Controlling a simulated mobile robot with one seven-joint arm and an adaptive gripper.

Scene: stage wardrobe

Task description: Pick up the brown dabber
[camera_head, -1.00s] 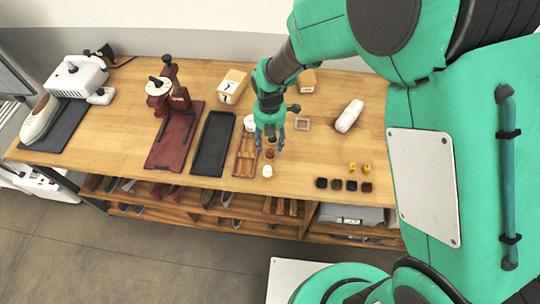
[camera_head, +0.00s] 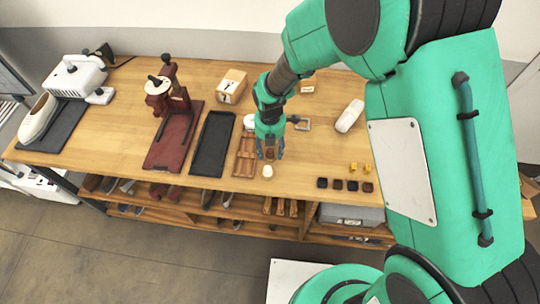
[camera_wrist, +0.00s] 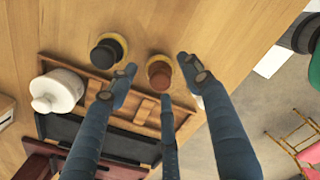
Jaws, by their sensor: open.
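The brown dabber (camera_wrist: 160,77) stands on the wooden table, its reddish-brown knob facing the wrist camera above a tan, rounded base. In the wrist view it lies between the fingertips of my gripper (camera_wrist: 156,68), with a gap on either side. My gripper is open and holds nothing. In the head view my gripper (camera_head: 270,157) points down over the dabber (camera_head: 270,153), which is partly hidden by the fingers. A similar dabber with a black knob (camera_wrist: 105,53) stands beside it in the wrist view.
A wooden compartment tray (camera_head: 245,158) and a black tray (camera_head: 213,143) lie left of my gripper. A small white piece (camera_head: 267,171) stands just in front. A white round jar (camera_wrist: 58,91) is close by. Small dark blocks (camera_head: 337,184) sit to the right, near the front edge.

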